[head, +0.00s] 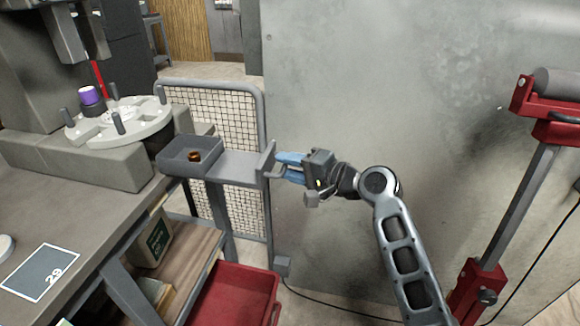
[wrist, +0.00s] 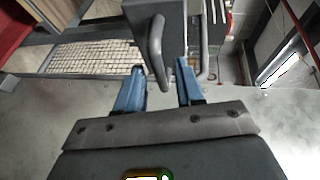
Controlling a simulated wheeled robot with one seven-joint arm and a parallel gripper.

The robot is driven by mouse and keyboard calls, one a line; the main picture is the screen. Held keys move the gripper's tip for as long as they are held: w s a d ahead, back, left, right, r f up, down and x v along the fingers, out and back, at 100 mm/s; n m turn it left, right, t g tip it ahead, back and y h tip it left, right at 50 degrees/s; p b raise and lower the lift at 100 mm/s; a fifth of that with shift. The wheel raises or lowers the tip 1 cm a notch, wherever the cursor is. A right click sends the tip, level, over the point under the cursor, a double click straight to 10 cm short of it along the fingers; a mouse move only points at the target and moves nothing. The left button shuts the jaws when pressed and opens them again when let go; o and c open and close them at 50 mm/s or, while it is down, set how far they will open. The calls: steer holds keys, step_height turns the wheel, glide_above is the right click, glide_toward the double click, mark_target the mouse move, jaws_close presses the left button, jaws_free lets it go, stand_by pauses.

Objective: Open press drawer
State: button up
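The press drawer is a grey tray (head: 190,160) with a small copper-coloured ring (head: 194,156) inside. It stands out to the right of the press base, joined by a flat grey section (head: 238,168) to an upright front panel (head: 267,158). A curved grey handle (wrist: 156,48) is on that panel. My gripper (head: 281,165) is at the handle, its blue fingers pointing left. In the wrist view my gripper (wrist: 160,68) has its fingers apart, one on each side of the handle, with gaps visible. Whether either finger touches it is unclear.
The press's round plate (head: 118,122) carries pegs and a purple-topped part (head: 89,96). A mesh guard (head: 228,118) stands behind the drawer. A red bin (head: 232,296) sits below. A red stand (head: 510,210) is at right. A grey wall (head: 410,90) fills the back.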

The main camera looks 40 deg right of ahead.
steer(key=shift+s, duration=0.15)
steer(key=v, duration=0.7)
steer(key=shift+s+b, duration=0.25)
steer(key=shift+b, duration=0.1)
steer(key=shift+r, duration=0.1)
steer(key=s+a+f+n+g+h, duration=0.1)
steer(key=s+a+f+n+h, duration=0.1)
steer(key=s+a+f, duration=0.5)
steer(key=s+a+f+n+g+h, duration=0.1)
steer(key=s+a+f+h, duration=0.3)
steer(key=s, duration=0.5)
steer(key=s+a+r+n, duration=0.2)
steer(key=s+n, duration=0.1)
steer(key=s, duration=0.3)
steer(key=s+a+r+n+t+y, duration=0.1)
steer(key=s+r+n, duration=0.2)
steer(key=s, duration=0.3)
steer(key=s+a+r+n+y, duration=0.1)
steer(key=s+a+r+n, duration=0.1)
steer(key=s+n, duration=0.3)
steer(key=shift+s+a+r, duration=0.3)
steer(key=shift+s+r, duration=0.45)
steer(key=shift+s, duration=0.1)
